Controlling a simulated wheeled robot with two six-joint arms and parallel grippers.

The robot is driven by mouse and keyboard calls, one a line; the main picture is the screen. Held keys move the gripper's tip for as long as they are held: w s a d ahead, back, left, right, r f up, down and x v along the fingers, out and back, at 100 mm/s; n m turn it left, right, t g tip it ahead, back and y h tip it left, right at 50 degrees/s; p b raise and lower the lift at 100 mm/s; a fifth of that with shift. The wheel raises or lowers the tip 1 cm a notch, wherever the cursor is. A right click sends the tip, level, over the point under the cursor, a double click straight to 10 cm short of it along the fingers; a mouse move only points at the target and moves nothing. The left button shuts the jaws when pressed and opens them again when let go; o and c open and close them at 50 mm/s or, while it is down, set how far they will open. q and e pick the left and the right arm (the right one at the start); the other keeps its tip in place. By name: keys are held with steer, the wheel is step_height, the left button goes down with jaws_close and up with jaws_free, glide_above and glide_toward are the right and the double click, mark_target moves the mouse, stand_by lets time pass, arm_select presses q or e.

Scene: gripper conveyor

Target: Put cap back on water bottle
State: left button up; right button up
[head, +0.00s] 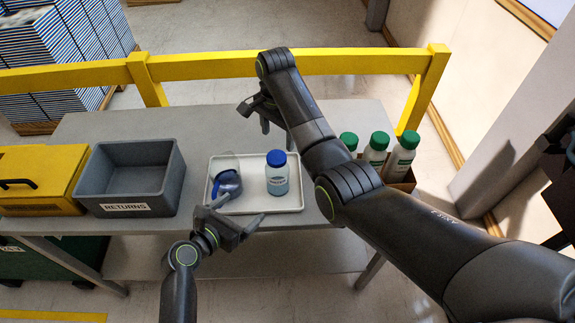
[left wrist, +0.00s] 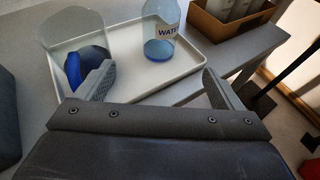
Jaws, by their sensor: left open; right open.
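A clear water bottle (head: 277,182) with a label and blue liquid stands upright on a white tray (head: 262,211). A blue cap (head: 276,158) sits on its top in the head view. In the left wrist view the bottle (left wrist: 160,36) shows without its top, which is out of frame. My left gripper (head: 237,212) is open and empty at the tray's front edge, in front of the bottle and a clear cup. In its wrist view the left gripper (left wrist: 159,76) has nothing between its fingers. My right gripper (head: 255,114) is open and empty, beyond the tray.
The clear cup (head: 227,163) with dark blue contents stands left of the bottle. A grey RETURNS bin (head: 127,209) and yellow case (head: 35,165) are at left. Several green-capped bottles (head: 375,149) stand in a box at right. A yellow rail (head: 205,64) runs behind the table.

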mark_target(271, 182)
steer(key=shift+w+a+r, duration=0.1)
steer(key=shift+w+r, duration=0.05)
steer(key=shift+r, duration=0.05)
steer(key=shift+s+a+r, duration=0.35)
steer(key=shift+s, duration=0.2)
steer(key=shift+w+f, duration=0.1)
arm_select(q)
steer(key=x, duration=1.7)
steer(key=shift+w+r, duration=0.15)
steer(key=shift+r, duration=0.1)
arm_select(e)
steer(key=shift+w+d, duration=0.1)
steer(key=shift+d, duration=0.05)
